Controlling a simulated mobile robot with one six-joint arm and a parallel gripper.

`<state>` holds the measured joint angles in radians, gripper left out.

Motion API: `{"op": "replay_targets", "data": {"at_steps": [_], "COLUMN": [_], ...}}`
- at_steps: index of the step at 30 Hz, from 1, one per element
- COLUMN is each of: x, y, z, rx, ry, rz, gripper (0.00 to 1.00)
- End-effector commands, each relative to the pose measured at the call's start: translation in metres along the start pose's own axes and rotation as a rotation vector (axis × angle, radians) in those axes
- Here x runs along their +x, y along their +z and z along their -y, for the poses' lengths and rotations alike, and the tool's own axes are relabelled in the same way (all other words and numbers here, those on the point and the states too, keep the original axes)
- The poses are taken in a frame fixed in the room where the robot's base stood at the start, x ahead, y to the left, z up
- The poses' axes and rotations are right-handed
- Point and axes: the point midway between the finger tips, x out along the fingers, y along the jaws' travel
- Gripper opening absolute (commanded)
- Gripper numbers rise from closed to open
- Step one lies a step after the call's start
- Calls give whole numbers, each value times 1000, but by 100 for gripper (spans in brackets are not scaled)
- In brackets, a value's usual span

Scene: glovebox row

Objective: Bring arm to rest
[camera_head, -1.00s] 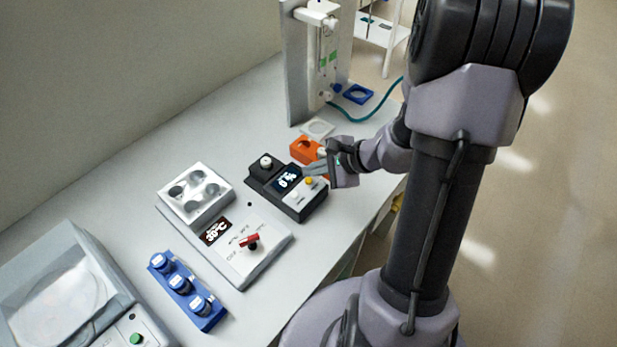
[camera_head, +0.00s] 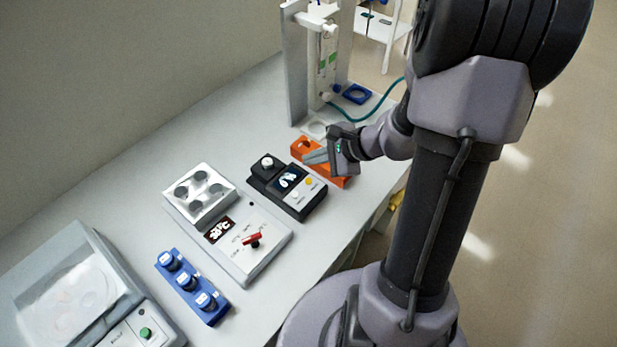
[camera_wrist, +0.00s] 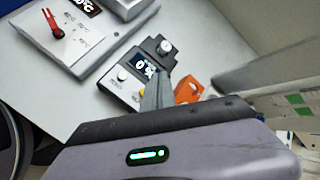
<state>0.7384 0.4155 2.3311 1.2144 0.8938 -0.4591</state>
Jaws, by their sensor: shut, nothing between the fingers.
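My gripper (camera_head: 316,157) is at the right side of the bench, over the orange block (camera_head: 338,181) and just right of the black device with a small display (camera_head: 290,187). In the wrist view its fingers (camera_wrist: 157,92) are together and hold nothing. They point toward the black device (camera_wrist: 137,75), with the orange block (camera_wrist: 188,90) just to their right. The arm is bent, reaching from the right of the head view over the bench edge. I cannot tell whether the fingertips touch anything below.
A heater with a red knob (camera_head: 252,241), a blue rack with several blue-capped vials (camera_head: 207,311) and a lidded machine (camera_head: 60,290) stand to the left. An upright stand (camera_head: 296,70) with a green hose (camera_head: 372,114) is behind. The bench's back left (camera_head: 120,175) is clear.

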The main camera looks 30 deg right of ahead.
Motion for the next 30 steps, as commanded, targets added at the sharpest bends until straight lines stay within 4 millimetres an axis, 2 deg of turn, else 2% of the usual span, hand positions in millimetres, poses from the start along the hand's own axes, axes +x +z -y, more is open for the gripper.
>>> {"op": "replay_targets", "data": {"at_steps": [13,15,17,19,21,24,27,30], "x": [0,0,-2,-9,-23,-52,-80,-100], "y": [0,6,28,75,128,176,192,194], "z": [0,0,-1,-10,-35,-79,-112,-128], "rx": [0,-22,-104,-295,-549,-904,-1185,-1366], "ry": [0,6,31,90,170,260,297,294], "rz": [0,5,21,51,72,49,-18,-89], "gripper": [0,0,0,0,0,0,0,0]}}
